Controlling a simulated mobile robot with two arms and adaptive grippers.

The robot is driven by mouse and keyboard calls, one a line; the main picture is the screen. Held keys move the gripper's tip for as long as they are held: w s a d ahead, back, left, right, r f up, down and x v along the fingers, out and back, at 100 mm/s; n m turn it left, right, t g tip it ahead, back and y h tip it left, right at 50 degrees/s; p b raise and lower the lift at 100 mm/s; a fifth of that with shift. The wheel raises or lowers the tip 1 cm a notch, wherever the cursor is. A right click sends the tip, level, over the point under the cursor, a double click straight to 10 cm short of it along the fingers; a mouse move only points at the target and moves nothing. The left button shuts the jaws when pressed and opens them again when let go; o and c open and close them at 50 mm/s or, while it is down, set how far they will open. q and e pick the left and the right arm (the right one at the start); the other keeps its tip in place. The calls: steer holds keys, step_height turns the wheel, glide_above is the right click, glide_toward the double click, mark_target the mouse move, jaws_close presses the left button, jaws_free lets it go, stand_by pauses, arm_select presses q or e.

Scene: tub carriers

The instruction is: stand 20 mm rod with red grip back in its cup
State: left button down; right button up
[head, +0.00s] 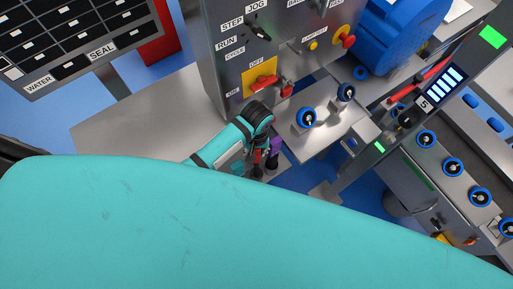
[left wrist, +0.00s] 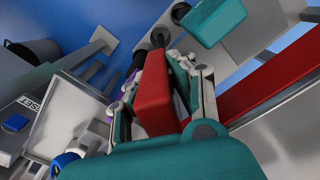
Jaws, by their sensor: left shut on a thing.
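My left gripper (head: 257,158) is shut on the red grip of a rod; the red grip (left wrist: 153,92) shows between its fingers in the left wrist view. The rod's lower end is hidden, so I cannot tell whether it is inside a cup. In the head view the gripper is low over a small rack with dark cups (head: 257,173), in front of the grey control box. In the left wrist view, dark round cups (left wrist: 160,37) show on a pale rack just beyond the grip. A purple grip (head: 276,146) stands close beside the gripper. My right gripper is not in view.
The grey control box (head: 238,75) with red and yellow switches stands right behind the gripper. A metal plate with blue-ringed knobs (head: 307,118) is to the right. Bare grey table (head: 150,118) lies to the left. My own teal body hides the foreground.

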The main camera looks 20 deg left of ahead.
arm_select(q)
steer(key=shift+f+b, duration=0.85)
steer(key=shift+f, duration=1.2)
steer(key=c, duration=1)
jaws_free()
step_height(320, 180, up, 11)
steer(key=shift+r, duration=0.5)
steer(key=shift+s, duration=0.1)
